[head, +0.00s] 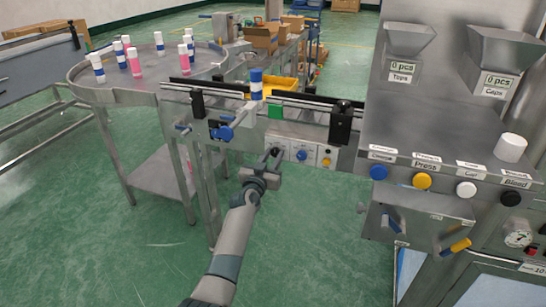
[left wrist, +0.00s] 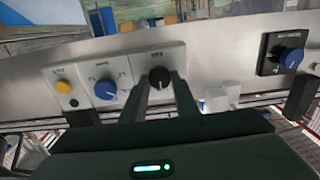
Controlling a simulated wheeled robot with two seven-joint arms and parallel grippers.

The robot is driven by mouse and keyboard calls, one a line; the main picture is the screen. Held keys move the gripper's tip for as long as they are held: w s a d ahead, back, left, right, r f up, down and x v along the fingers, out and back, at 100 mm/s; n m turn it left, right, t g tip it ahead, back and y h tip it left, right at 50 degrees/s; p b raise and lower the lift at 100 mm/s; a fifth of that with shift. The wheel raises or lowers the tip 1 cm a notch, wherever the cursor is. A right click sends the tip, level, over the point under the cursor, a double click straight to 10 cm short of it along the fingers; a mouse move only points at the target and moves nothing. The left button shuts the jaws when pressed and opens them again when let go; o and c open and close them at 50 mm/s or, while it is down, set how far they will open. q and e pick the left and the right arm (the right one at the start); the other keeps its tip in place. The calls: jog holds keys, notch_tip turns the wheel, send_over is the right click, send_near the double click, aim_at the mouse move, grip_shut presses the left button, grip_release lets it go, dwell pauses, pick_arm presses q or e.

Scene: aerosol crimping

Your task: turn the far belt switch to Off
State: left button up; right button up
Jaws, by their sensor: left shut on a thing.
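My left gripper (head: 273,155) reaches up to the front panel of the conveyor (head: 265,130). In the left wrist view its two fingers (left wrist: 160,95) are shut on a black switch knob (left wrist: 159,77) on a pale plate. The knob's white mark points down in that view. Beside it is a blue knob (left wrist: 105,89), which also shows in the head view (head: 302,155). Another blue switch (left wrist: 290,58) sits on a black plate farther along the rail; it shows in the head view (head: 225,132). The plate labels are too small to read. My right gripper is out of view.
A round table (head: 150,75) with several white, blue and pink cans stands at the left. One blue-and-white can (head: 256,84) stands on the belt. A machine with coloured buttons (head: 422,181) is at the right. A yellow button (left wrist: 63,86) is near the blue knob.

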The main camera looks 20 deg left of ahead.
pick_arm(q)
jog(key=shift+n, duration=0.4)
jog(key=n, duration=0.9)
jog(key=shift+a+f+p, duration=0.1)
jog(key=shift+a+p, duration=0.05)
jog(key=shift+p, duration=0.15)
dwell(0.3)
jog(key=o, duration=1.1)
jog(key=shift+c, duration=0.2)
jog(key=shift+s, duration=0.1)
jog(key=s, duration=1.7)
jog(key=shift+s+a, duration=0.15)
jog(key=shift+a, duration=0.15)
